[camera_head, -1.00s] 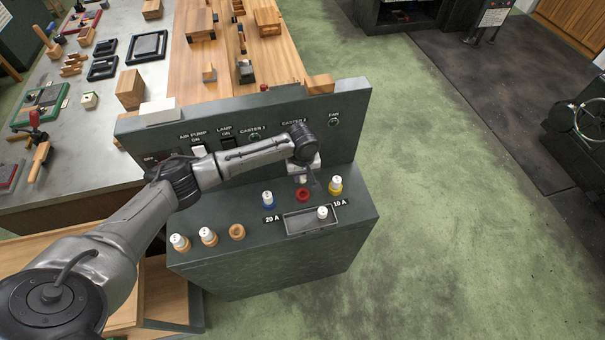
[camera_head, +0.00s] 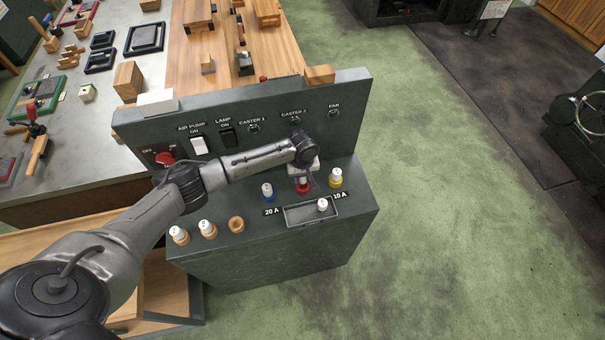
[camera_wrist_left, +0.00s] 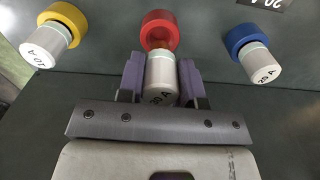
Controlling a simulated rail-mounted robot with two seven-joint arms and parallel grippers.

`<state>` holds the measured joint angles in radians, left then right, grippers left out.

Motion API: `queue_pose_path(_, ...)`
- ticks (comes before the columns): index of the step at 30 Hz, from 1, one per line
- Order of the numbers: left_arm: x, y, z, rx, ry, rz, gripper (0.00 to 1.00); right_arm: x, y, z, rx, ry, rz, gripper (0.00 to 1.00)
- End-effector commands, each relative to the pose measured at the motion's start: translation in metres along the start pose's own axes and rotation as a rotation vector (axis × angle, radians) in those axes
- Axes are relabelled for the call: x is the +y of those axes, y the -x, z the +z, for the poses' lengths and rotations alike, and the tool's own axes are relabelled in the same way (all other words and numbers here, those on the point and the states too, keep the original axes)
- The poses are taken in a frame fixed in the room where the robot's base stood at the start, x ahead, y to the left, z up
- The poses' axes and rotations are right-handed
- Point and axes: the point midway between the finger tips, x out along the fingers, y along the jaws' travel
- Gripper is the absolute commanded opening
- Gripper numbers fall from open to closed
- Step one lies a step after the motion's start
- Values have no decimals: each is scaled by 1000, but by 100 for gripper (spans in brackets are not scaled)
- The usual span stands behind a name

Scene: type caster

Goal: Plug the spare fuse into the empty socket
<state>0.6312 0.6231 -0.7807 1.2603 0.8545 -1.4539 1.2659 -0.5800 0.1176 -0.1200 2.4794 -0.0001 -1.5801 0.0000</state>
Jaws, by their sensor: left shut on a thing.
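My left gripper (camera_head: 303,178) is shut on a white fuse (camera_wrist_left: 161,78), its purple fingers on either side of it. The fuse is at the red socket (camera_wrist_left: 159,30); its far end overlaps the ring's near edge, and I cannot tell how deep it sits. The red socket also shows under the gripper in the head view (camera_head: 302,188). A blue socket (camera_wrist_left: 247,38) and a yellow socket (camera_wrist_left: 65,18) each hold a white fuse. Another white fuse (camera_head: 322,205) stands in the recessed tray (camera_head: 300,220). My right gripper is out of view.
An orange-brown socket (camera_head: 236,224) stands empty, left of the tray, beside two fuses in like sockets (camera_head: 208,229). The upright panel (camera_head: 345,100) with switches rises behind the sockets. Green floor is clear to the right.

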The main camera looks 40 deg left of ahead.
Motion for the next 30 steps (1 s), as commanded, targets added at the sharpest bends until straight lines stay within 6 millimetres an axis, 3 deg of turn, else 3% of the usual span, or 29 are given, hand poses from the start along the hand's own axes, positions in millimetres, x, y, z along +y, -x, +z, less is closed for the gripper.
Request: queue_pose_path(30, 0, -2, 0, -1, -1, 0, 10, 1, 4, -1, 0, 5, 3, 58)
